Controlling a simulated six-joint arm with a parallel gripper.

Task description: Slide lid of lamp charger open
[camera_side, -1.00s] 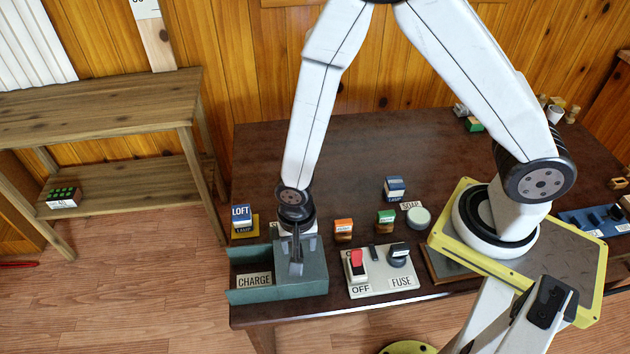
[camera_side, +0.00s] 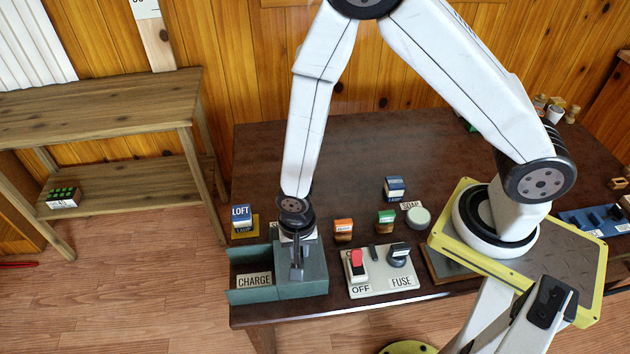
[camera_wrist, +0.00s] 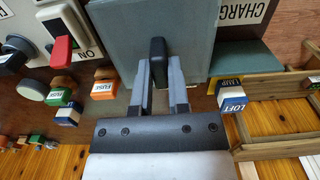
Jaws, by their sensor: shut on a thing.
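The lamp charger (camera_side: 236,296) is a grey-green box at the front left of the dark table, with a CHARGE label on its front. Its lid (camera_side: 315,265) lies over the right part, and the left part is an open, dark compartment. In the wrist view the lid (camera_wrist: 115,25) fills the top middle, with a dark upright handle (camera_wrist: 157,48) on it. My gripper (camera_side: 297,276) is over the lid, pointing down. In the wrist view my gripper (camera_wrist: 158,70) has its fingers shut on the handle, one on each side.
A blue LOFT lamp block (camera_side: 241,216) stands behind the charger's left end. A switch panel (camera_side: 383,284) with a red rocker and a fuse knob is close on the right. Orange (camera_side: 343,230) and green (camera_side: 385,222) blocks stand behind it. The table's middle back is clear.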

